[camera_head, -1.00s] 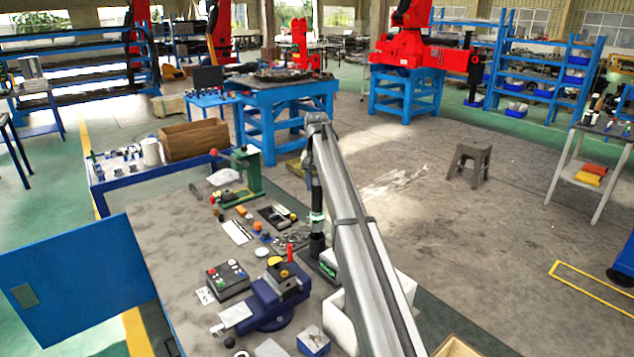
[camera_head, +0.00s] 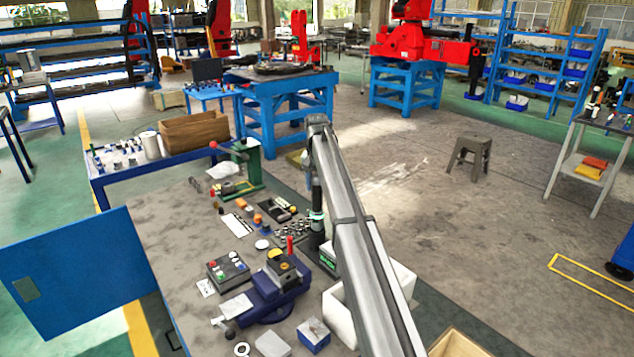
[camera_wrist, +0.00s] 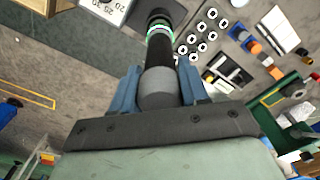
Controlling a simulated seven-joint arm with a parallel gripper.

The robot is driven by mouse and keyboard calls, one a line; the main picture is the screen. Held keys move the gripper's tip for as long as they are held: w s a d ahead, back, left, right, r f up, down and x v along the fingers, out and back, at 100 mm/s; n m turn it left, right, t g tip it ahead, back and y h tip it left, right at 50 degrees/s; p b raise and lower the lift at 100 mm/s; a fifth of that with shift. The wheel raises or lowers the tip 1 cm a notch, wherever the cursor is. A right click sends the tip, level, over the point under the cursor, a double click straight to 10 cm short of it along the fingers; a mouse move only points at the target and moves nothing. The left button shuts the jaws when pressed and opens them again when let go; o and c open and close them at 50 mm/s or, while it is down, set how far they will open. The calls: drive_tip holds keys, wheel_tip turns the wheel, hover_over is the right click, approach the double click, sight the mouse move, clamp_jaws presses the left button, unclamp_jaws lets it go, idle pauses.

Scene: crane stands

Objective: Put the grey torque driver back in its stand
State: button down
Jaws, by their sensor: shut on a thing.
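The torque driver (camera_wrist: 158,88) is between my gripper's fingers (camera_wrist: 160,92) in the wrist view; its near end is grey. A black length (camera_wrist: 160,50) and a ring with green and white bands (camera_wrist: 160,31) lie beyond it. In the head view, the dark upright shaft (camera_head: 317,195) hangs below my arm's end, with the banded ring under it. Below that, a black column (camera_head: 316,236) meets a dark base (camera_head: 327,254), apparently the stand. I cannot tell whether the driver is seated in it or only lined up above it. My fingers are shut on the driver.
A blue vise (camera_head: 275,296), a button box (camera_head: 228,269) and a white box (camera_head: 345,315) stand near the base. Several round metal pieces (camera_wrist: 197,38) lie beside it. A green press (camera_head: 247,172) stands at the back. The bench's left part is bare.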

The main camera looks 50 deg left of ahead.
sight(317, 191)
drive_tip(key=shift+f, duration=1.6)
drive_tip(key=shift+c, duration=2.4)
unclamp_jaws()
drive_tip(key=shift+f, duration=0.1)
drive_tip(key=shift+r, duration=2.5)
wheel_tip(317, 191, up, 14)
drive_tip(key=shift+d, duration=0.15)
